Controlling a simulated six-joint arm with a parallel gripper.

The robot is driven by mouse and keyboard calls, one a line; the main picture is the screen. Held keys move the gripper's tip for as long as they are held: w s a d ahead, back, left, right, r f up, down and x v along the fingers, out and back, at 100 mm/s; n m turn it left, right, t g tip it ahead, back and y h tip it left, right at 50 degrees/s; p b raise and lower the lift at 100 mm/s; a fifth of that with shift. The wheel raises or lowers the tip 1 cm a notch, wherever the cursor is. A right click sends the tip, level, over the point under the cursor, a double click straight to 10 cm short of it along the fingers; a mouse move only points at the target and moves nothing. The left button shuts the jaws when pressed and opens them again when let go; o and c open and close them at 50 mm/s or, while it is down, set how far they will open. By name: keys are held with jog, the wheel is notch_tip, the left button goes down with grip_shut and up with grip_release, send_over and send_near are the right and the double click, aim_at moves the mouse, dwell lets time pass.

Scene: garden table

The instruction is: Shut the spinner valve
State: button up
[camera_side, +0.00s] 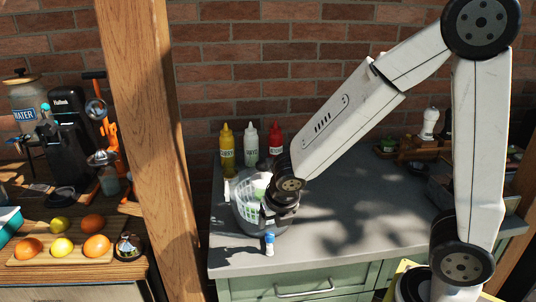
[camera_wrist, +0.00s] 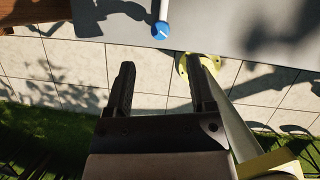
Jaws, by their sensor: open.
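A pale grey slotted basket (camera_side: 243,212), likely the spinner, stands at the counter's front left with something green and white inside. A small white and blue piece (camera_side: 269,244) stands just in front of it, near the counter edge; I cannot tell if it is the valve. Its blue round end (camera_wrist: 160,31) and white stem show at the top of the wrist view. My gripper (camera_wrist: 161,75) is open and empty, its two dark fingers apart. In the side view my wrist covers the basket's right part and the fingertips are hard to make out.
Yellow, white and red bottles (camera_side: 250,145) stand behind the basket. The grey counter (camera_side: 350,215) is largely clear to the right. A wooden post (camera_side: 150,120) rises to the left. Past the front edge, the wrist view shows paving (camera_wrist: 70,65) and a yellow piece beside the right finger.

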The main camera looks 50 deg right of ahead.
aim_at(270, 234)
jog(key=shift+x, duration=3.65)
grip_shut()
